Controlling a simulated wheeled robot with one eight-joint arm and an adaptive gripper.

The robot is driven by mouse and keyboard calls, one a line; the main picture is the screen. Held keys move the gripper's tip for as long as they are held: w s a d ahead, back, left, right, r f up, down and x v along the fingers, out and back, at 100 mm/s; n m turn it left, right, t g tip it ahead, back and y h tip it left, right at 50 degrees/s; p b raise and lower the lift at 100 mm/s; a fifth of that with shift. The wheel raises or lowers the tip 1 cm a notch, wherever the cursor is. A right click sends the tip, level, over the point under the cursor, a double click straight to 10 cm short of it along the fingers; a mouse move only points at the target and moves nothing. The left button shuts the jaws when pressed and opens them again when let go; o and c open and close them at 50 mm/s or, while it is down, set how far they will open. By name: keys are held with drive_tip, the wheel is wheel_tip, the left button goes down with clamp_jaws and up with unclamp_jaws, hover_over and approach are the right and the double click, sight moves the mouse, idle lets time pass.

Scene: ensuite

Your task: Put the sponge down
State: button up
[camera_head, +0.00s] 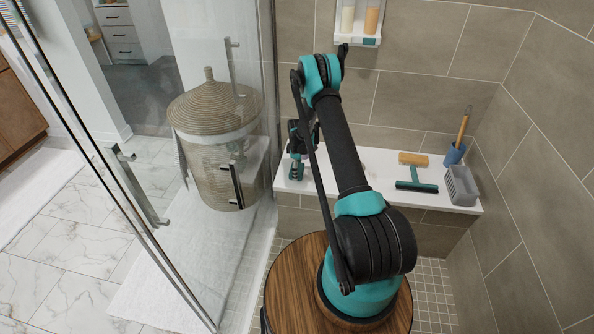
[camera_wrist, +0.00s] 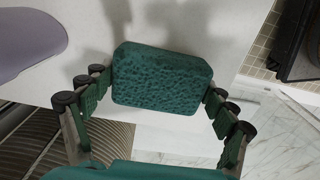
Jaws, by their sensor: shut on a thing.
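A dark teal, rough-surfaced sponge (camera_wrist: 162,78) is between the two fingers of my gripper (camera_wrist: 160,92) in the wrist view. The fingers press on its left and right ends, so my gripper is shut on it. A pale surface lies behind the sponge; whether the sponge touches it I cannot tell. In the head view my gripper (camera_head: 297,168) points down at the left end of the white shower bench (camera_head: 350,178). The sponge cannot be clearly told apart there.
The middle is partly hidden by my arm. A glass panel and wicker hamper (camera_head: 212,110) are left.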

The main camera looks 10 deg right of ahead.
drive_tip(key=o, duration=1)
drive_tip(key=s+d+r+m+t, duration=0.15)
drive_tip(key=s+r, duration=0.25)
drive_tip(key=r, duration=0.8)
drive_tip(key=s+r+m+g, duration=0.1)
drive_tip(key=s+r+m, duration=0.15)
drive_tip(key=r, duration=0.95)
drive_tip(key=s+d+r+m+t, duration=0.1)
drive_tip(key=s+r+m, duration=0.1)
drive_tip(key=s+r, duration=0.35)
drive_tip(key=s+r+m+t, duration=0.1)
drive_tip(key=s+r+m, duration=0.1)
drive_tip(key=s, duration=0.7)
drive_tip(key=s+d+r+m+t, duration=0.1)
drive_tip(key=s+r+m, duration=0.1)
drive_tip(key=s+r, duration=0.35)
drive_tip(key=s+f+m, duration=0.1)
drive_tip(key=s, duration=0.4)
drive_tip(key=s+f+m, duration=0.1)
drive_tip(key=s+m, duration=0.1)
drive_tip(key=s, duration=0.3)
drive_tip(key=s+f+m, duration=0.1)
drive_tip(key=s, duration=0.4)
drive_tip(key=shift+s+d+f+t, duration=0.1)
drive_tip(key=shift+d+t, duration=0.1)
drive_tip(key=shift+t, duration=0.15)
